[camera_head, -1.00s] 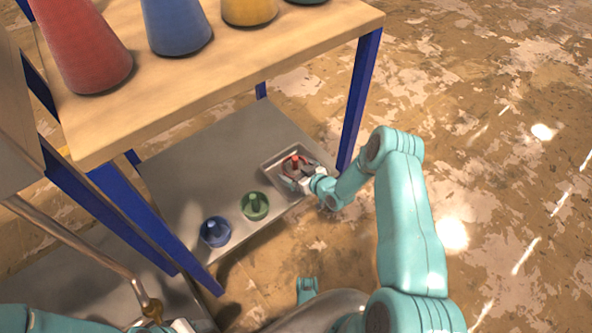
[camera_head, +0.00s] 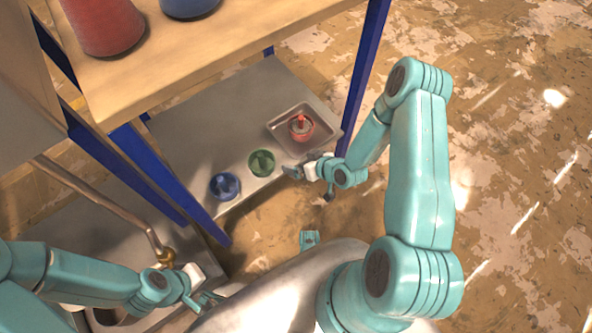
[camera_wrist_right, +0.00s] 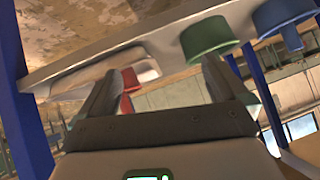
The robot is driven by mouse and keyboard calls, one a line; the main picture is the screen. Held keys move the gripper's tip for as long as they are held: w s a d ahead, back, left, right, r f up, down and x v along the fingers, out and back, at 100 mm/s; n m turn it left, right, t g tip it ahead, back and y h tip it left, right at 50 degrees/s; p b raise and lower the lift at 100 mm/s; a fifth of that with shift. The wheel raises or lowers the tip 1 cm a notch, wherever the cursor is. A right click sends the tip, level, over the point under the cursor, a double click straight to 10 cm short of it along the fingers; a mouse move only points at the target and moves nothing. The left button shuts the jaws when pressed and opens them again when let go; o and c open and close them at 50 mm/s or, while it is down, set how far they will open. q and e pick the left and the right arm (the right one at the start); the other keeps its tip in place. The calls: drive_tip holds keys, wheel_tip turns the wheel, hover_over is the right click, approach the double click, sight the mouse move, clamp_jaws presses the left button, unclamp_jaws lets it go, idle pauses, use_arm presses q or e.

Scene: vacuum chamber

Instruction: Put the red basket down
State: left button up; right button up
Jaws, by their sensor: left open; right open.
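The red basket (camera_head: 301,127) sits in a square metal tray (camera_head: 276,128) on the lower grey shelf. It is a small round red thing with an upright red handle. My right gripper (camera_head: 288,171) is open and empty at the shelf's front edge, in front of the tray and apart from the basket. In the right wrist view, a red part of the basket (camera_wrist_right: 127,103) shows between the open fingers (camera_wrist_right: 160,92), beyond them. My left gripper (camera_head: 207,300) is open and empty at the lower left, beside the sink, far from the basket.
A green basket (camera_head: 262,163) and a blue basket (camera_head: 225,186) stand on the same shelf (camera_head: 200,135), left of the tray. The wooden top (camera_head: 220,45) carries a red cone (camera_head: 104,25). Blue legs (camera_head: 364,75) bound the shelf. A sink with a brass tap (camera_head: 165,255) is lower left.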

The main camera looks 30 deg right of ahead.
drive_tip(key=s+a+r+m+g+y, duration=0.1)
drive_tip(key=s+a+r+m+g, duration=0.1)
drive_tip(key=s+a+g, duration=0.7)
drive_tip(key=s+a+r, duration=0.1)
drive_tip(key=s+a, duration=0.5)
drive_tip(key=s, duration=0.1)
drive_tip(key=shift+s+r, duration=0.2)
drive_tip(key=shift+s, duration=0.15)
